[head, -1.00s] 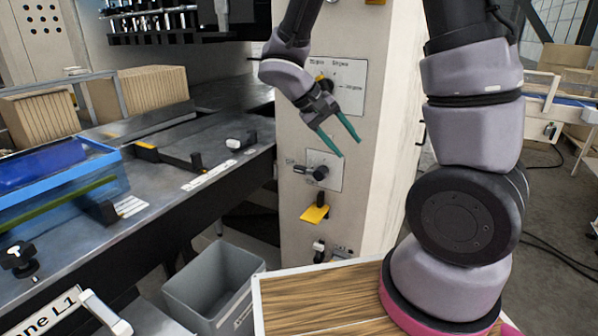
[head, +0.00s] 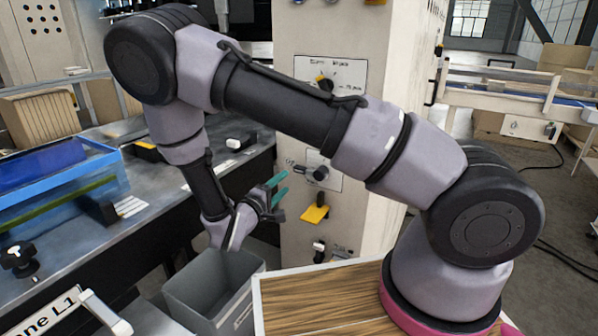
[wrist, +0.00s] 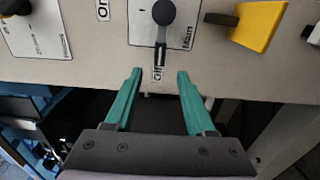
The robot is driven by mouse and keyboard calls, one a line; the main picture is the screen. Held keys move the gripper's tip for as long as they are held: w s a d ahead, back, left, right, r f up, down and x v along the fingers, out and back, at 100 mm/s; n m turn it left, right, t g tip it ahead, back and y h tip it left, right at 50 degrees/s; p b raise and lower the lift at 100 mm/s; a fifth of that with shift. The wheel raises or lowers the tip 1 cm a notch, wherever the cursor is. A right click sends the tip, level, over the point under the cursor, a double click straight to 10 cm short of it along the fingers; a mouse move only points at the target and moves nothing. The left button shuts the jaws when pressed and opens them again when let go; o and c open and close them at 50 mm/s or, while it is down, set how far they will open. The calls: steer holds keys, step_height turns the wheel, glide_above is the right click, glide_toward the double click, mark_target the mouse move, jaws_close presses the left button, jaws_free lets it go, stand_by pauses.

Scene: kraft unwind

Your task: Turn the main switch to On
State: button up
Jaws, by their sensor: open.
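The main switch is a black rotary knob with a lever on a white plate on the cabinet front, in the head view (head: 320,173) and at the top of the wrist view (wrist: 163,14). Its lever points left in the head view, toward the "Off" label; "On" is above the knob. My gripper (head: 281,186) is open and empty, left of the switch and slightly lower. In the wrist view its teal fingertips (wrist: 159,75) stand either side of the "Off" label, just short of the lever's end. I see no contact.
A yellow handle (head: 315,213) sits below the switch, and another selector plate (head: 345,75) above it. A grey bin (head: 205,285) stands under my gripper. The machine bench (head: 150,215) is at left. A wooden top (head: 310,300) lies in front of the cabinet.

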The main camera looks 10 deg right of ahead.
mark_target(298, 171)
steer(key=x, duration=1)
steer(key=shift+s, duration=0.1)
jaws_close()
stand_by(1.1)
